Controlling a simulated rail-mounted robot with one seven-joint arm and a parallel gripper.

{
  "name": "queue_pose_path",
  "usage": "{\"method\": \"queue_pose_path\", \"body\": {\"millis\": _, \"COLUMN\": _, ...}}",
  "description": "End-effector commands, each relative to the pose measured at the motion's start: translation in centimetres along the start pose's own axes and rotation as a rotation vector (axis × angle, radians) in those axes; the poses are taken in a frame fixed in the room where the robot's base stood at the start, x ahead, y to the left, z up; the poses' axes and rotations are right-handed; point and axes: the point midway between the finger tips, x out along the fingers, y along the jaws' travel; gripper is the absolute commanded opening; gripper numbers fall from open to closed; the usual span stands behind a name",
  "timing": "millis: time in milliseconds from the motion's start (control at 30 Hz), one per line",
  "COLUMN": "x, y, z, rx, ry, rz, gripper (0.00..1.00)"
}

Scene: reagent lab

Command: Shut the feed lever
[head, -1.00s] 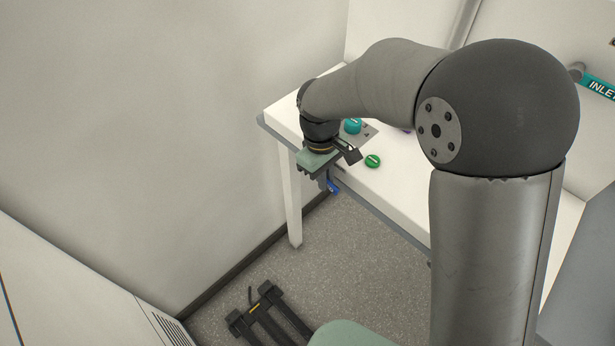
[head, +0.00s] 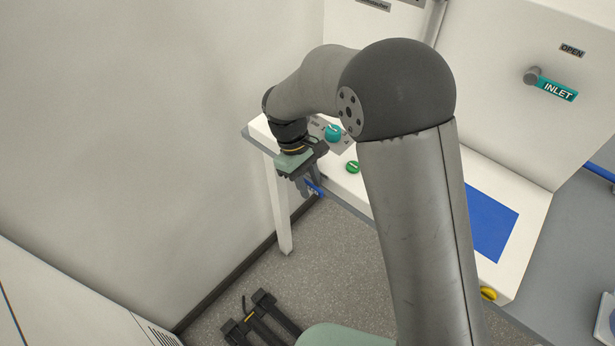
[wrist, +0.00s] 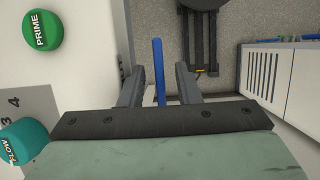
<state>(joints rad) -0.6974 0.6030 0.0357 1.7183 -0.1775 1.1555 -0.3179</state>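A blue lever handle (wrist: 158,62) shows in the wrist view as a narrow bar between my gripper's two fingers. It also shows in the head view (head: 315,187) below the front edge of the white bench, close to my fingers; I take it as the feed lever, but no name on it can be read. My gripper (wrist: 160,72) is open, with a finger on each side of the handle and visible gaps. In the head view my gripper (head: 309,184) points down at the bench's front edge. The handle's near end is hidden behind my gripper.
A green PRIME knob (wrist: 43,30) and a teal FLOW knob (wrist: 22,140) sit beside my gripper on the bench top (head: 385,168). A teal INLET lever (head: 557,90) is on the upright panel at right. A wall stands close at left. Open floor (head: 325,255) lies in front.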

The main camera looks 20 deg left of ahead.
Motion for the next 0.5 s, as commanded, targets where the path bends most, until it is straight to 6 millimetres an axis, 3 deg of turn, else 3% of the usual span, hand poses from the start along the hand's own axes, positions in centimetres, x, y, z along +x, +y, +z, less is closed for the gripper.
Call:
{"method": "queue_pose_path", "body": {"millis": 233, "x": -2.5, "y": 0.1, "z": -0.1, "rx": 0.001, "ry": 0.005, "rz": 0.002, "gripper": 0.3}}
{"method": "queue_pose_path", "body": {"millis": 500, "x": -9.0, "y": 0.1, "z": -0.1, "rx": 0.001, "ry": 0.006, "rz": 0.002, "gripper": 0.3}}
